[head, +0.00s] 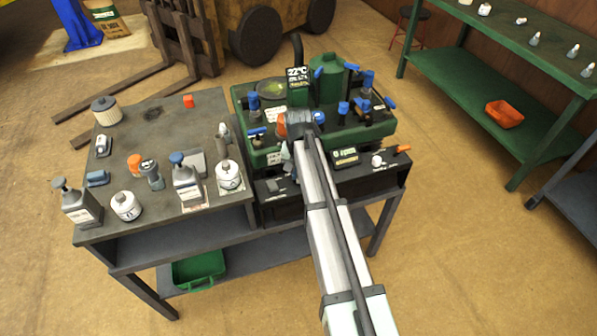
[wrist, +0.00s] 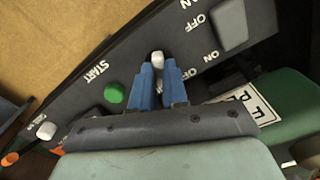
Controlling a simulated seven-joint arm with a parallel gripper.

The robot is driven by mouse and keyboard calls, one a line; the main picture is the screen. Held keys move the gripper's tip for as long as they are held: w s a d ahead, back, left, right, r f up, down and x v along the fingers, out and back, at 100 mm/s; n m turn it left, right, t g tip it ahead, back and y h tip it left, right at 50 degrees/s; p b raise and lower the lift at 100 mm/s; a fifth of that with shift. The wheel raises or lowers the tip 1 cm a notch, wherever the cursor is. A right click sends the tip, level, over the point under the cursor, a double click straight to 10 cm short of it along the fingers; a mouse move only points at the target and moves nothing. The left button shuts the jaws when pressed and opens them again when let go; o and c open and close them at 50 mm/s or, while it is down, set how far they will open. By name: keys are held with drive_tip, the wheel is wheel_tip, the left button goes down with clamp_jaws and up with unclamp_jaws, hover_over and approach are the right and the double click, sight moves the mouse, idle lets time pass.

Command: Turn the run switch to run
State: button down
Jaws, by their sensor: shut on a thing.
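My gripper's two blue fingers (wrist: 158,82) are in the middle of the wrist view, close together. Between their tips is a small pale knob (wrist: 157,58) on the dark panel (wrist: 135,45), apparently the run switch; my gripper is shut on it. The fingers hide its lower part, and I cannot read which position it is in. ON and OFF lettering stands to the right of it, seen turned. In the head view the arm comes down over the front of the black panel (head: 372,180), and the fingers and the knob are hidden or too small to tell.
A green button (wrist: 115,93) marked START is left of the fingers, and a grey block (wrist: 229,25) is at the upper right. The green machine (head: 375,132) with blue-topped parts stands behind the panel. Bottles and cans (head: 187,182) crowd the left bench.

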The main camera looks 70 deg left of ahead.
drive_tip(key=shift+m, duration=0.7)
drive_tip(key=c, duration=1.1)
unclamp_jaws()
drive_tip(key=shift+c, duration=0.2)
wheel_tip(320, 180, up, 14)
